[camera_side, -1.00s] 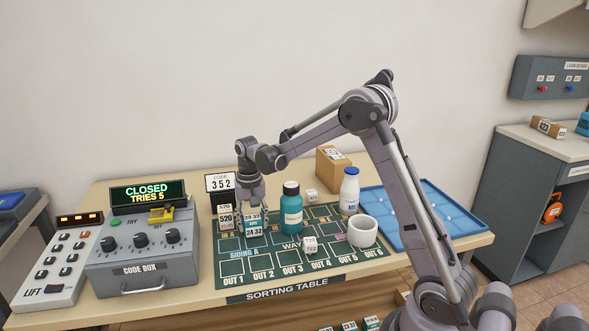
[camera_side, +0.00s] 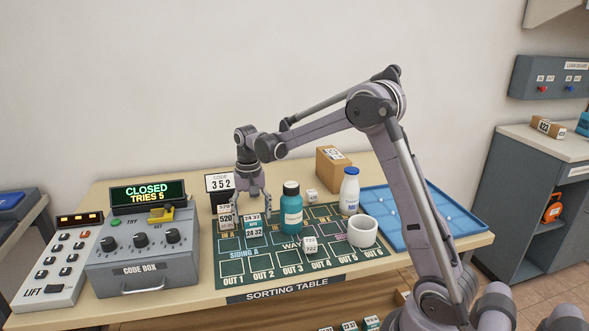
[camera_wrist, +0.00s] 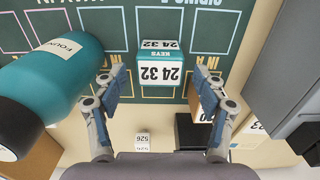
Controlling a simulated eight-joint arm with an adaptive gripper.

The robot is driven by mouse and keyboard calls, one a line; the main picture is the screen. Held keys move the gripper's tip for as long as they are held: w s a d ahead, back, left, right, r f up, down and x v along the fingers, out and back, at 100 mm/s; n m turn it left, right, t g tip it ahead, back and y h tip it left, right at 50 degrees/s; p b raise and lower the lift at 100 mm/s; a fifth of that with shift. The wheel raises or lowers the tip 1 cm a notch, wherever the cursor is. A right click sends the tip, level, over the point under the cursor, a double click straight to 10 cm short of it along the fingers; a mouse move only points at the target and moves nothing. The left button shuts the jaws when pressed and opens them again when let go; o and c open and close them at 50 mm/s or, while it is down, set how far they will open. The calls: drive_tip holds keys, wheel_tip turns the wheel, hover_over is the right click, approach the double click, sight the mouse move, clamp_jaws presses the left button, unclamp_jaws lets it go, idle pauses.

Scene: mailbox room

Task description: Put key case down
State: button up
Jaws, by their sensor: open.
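The key case is a small teal and white box marked 24 32 (camera_side: 252,225). It stands on the green board (camera_side: 232,272), behind the SIDING A lettering. In the wrist view the key case (camera_wrist: 160,68) shows its KEYS label and lies ahead of the fingers. My gripper (camera_side: 251,203) is just above and behind the case. Its two fingers (camera_wrist: 158,84) are spread apart with nothing between them, and clear gaps show on both sides of the case.
A 520 box (camera_side: 225,220) stands close to the left of the case. A teal bottle (camera_side: 291,210) stands close to the right. A white cup (camera_side: 363,232), a milk bottle (camera_side: 349,192) and a small 722 block (camera_side: 310,246) are farther right. The code box (camera_side: 143,260) is left.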

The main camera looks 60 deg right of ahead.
sight(252, 218)
wheel_tip(252, 218, up, 9)
drive_tip(key=s+a+r+n+t, duration=0.4)
drive_tip(key=s+a+n, duration=0.1)
drive_tip(key=s+a, duration=0.45)
drive_tip(key=s+a+f+n+t, duration=0.3)
drive_tip(key=s+a+f+n, duration=0.1)
drive_tip(key=s, duration=0.6)
drive_tip(key=shift+s+a+f, duration=0.2)
drive_tip(key=shift+a+f, duration=0.15)
drive_tip(key=shift+f, duration=0.2)
drive_tip(key=o, duration=0.6)
drive_tip(key=shift+w+d+r, duration=0.1)
drive_tip(key=shift+r, duration=0.05)
drive_tip(key=w+d+r+n+g, duration=0.2)
drive_tip(key=d+r+n+g, duration=0.6)
drive_tip(key=d+r, duration=0.7)
drive_tip(key=shift+n+t, duration=0.5)
drive_tip(key=shift+s+f, duration=0.1)
drive_tip(key=shift+f, duration=4.95)
